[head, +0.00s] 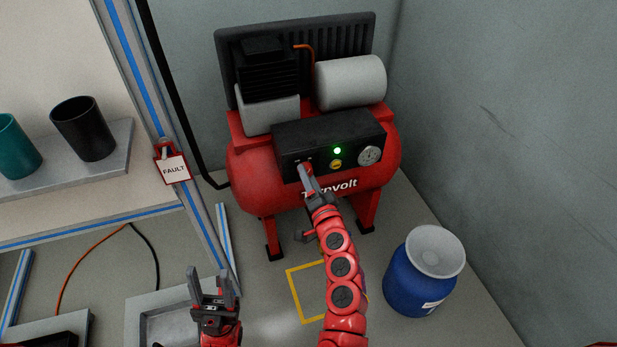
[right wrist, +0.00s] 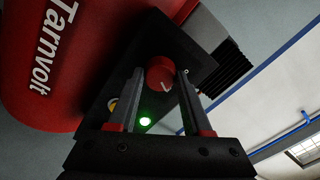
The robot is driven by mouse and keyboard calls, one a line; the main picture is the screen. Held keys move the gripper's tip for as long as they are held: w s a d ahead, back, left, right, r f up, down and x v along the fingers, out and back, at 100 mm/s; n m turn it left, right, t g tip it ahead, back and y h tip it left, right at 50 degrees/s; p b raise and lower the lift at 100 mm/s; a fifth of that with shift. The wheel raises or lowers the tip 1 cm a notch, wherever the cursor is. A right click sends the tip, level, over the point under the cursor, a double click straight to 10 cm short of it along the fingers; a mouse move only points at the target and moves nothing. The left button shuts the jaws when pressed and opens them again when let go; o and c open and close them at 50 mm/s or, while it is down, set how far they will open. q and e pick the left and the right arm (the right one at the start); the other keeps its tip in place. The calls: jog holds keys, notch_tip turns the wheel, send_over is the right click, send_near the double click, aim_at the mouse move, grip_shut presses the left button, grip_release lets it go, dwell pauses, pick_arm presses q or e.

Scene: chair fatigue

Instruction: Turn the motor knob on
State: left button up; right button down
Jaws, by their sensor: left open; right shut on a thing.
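The red compressor (head: 262,180) stands against the back wall with a black control panel (head: 285,140) on its front. The panel carries a lit green light (head: 337,151), a yellow button (head: 336,163) and a round gauge (head: 369,156). The red motor knob (right wrist: 161,73) shows in the right wrist view, between the fingers of my right gripper (right wrist: 158,90), with a white mark on its face. In the head view my right gripper (head: 304,173) hides most of the knob at the panel's left. My left gripper (head: 210,285) is open and empty, low in front.
A blue drum (head: 408,285) with a pale lid stands on the floor at right. A red FAULT tag (head: 173,168) hangs on the frame post at left. A grey tray (head: 150,320) lies near my left gripper. A yellow outline (head: 295,295) marks the floor.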

jog(key=shift+m, duration=0.4)
jog(key=shift+c, duration=1.7)
grip_release()
jog(key=p+v, duration=0.1)
jog(key=v, duration=1.6)
jog(key=shift+s+p, duration=0.2)
jog(key=shift+p, duration=0.2)
jog(key=shift+d, duration=0.15)
